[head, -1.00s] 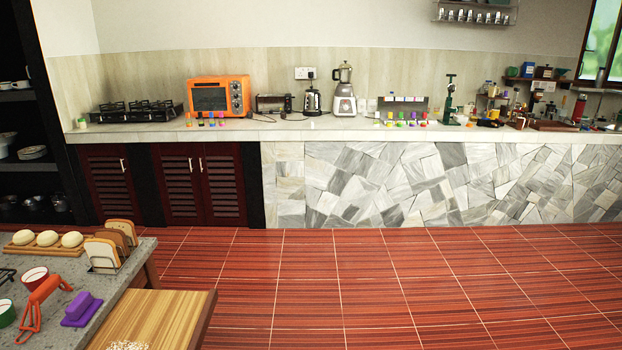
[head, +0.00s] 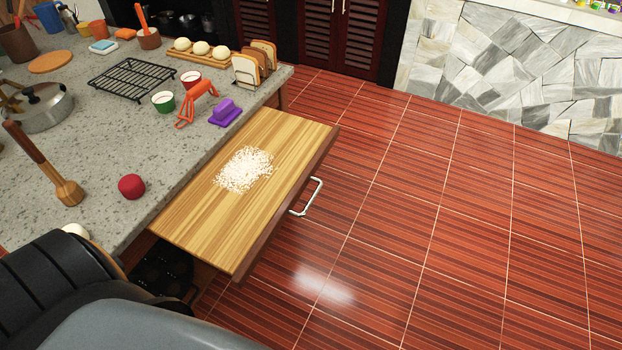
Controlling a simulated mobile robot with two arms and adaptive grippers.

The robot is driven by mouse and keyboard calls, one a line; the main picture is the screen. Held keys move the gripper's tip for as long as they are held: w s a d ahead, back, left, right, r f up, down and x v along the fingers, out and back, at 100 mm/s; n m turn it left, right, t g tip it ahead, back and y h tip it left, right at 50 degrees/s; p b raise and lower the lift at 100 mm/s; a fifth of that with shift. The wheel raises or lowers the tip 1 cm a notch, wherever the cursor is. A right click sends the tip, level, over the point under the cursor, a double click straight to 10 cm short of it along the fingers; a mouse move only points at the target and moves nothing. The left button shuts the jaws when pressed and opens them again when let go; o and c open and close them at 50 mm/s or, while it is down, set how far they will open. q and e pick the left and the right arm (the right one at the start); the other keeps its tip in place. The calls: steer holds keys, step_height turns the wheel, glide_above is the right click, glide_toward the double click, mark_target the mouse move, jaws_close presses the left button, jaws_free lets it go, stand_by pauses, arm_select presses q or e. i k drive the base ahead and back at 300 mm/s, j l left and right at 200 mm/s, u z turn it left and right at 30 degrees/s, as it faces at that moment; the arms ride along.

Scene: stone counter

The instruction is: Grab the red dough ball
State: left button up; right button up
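The red dough ball (head: 131,186) sits on the grey stone counter (head: 150,140), near the counter's front edge and left of the pulled-out wooden board. Nothing touches it. Neither of my grippers shows in the head view. Dark and grey parts at the lower left seem to be my own body.
The pulled-out wooden board (head: 255,150) bears scattered white grains (head: 244,169). A pot (head: 45,105), a black rack (head: 133,78) and cups stand farther back. Tiled floor is clear at right.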

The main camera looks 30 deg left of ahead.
mark_target(131, 185)
steer(key=u, duration=2.15)
steer(key=l+u, duration=0.75)
steer(key=u, duration=0.15)
